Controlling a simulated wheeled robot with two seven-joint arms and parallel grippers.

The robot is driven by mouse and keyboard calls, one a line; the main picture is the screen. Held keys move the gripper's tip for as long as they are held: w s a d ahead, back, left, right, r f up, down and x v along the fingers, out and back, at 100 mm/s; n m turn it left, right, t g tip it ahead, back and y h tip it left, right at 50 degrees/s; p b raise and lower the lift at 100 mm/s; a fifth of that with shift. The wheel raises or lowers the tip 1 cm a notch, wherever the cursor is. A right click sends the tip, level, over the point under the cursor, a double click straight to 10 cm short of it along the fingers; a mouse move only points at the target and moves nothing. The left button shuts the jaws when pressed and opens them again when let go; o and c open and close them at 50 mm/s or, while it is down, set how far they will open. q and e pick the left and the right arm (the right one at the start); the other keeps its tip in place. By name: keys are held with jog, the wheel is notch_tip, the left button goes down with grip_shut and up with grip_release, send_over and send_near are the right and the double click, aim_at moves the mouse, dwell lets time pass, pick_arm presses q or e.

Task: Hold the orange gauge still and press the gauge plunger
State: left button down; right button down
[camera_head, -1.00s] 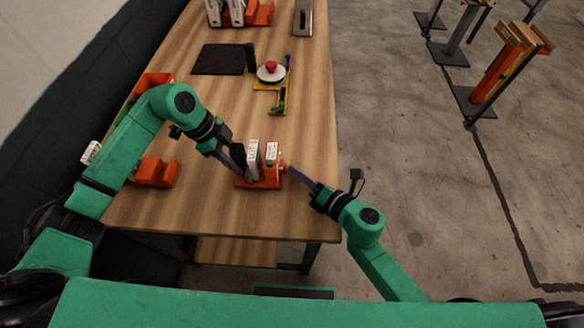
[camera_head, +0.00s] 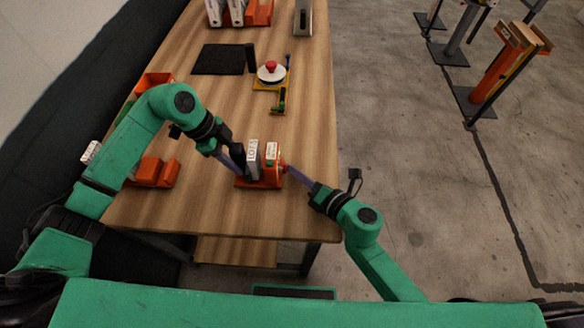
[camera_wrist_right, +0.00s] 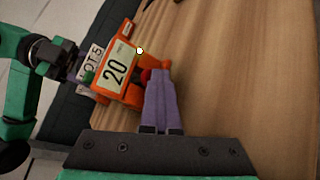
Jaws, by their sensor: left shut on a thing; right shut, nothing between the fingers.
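The orange gauge (camera_head: 262,183) sits on the table's near part, with a white box marked LOT 5 (camera_head: 253,152) upright in it. It also shows in the right wrist view (camera_wrist_right: 132,92), with a panel reading 20 (camera_wrist_right: 116,66). My left gripper (camera_head: 243,170) is shut at the gauge's left side; its fingertips are partly hidden beside the box and gauge. The red plunger (camera_wrist_right: 146,75) sticks out of the gauge's right side. My right gripper (camera_wrist_right: 158,75) is shut and empty, its fingertips at the plunger, seeming to touch it.
The wooden table (camera_head: 200,205) is clear in front of the gauge. Behind stand a scale-like device with a red knob (camera_head: 271,68) and a black mat (camera_head: 222,59). Orange bins (camera_head: 155,172) lie at the left edge. Orange racks with boxes (camera_head: 238,14) stand at the far end.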

aim_at(325, 182)
pick_arm(q)
jog(key=shift+s+d, duration=0.1)
jog(key=shift+d, duration=0.2)
pick_arm(e)
jog(key=shift+s+a+r, duration=0.15)
jog(key=shift+s+a, duration=0.05)
jog(key=shift+a, duration=0.05)
pick_arm(q)
jog(key=shift+a, duration=0.1)
pick_arm(e)
jog(key=shift+d, duration=1.5)
pick_arm(q)
jog(key=shift+a, duration=0.1)
pick_arm(e)
jog(key=shift+w+d, duration=0.1)
jog(key=shift+d, duration=2.45)
pick_arm(q)
jog(key=shift+c, duration=1.8)
grip_release()
